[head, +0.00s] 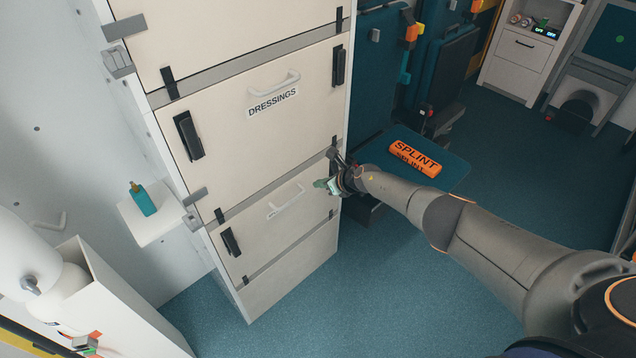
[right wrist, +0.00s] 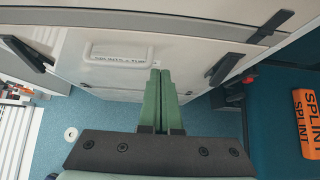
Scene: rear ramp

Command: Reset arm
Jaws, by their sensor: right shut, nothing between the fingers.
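My right arm comes in from the lower right of the head view. Its gripper (head: 328,185) is in front of the lower part of the white drawer cabinet, near that cabinet's right edge. In the right wrist view the two green fingers (right wrist: 159,100) are together with nothing between them. A drawer with a white handle (right wrist: 121,46) lies beyond the fingertips, and the handle is to their left. I cannot tell whether the fingertips touch the cabinet. My left gripper is not in view.
The cabinet has a drawer labelled DRESSINGS (head: 273,101). An orange SPLINT pack (head: 415,158) lies on a teal seat (head: 455,175) to the right. A teal bottle (head: 142,200) stands on a small white shelf (head: 165,222). Blue floor (head: 370,300) is clear below the arm.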

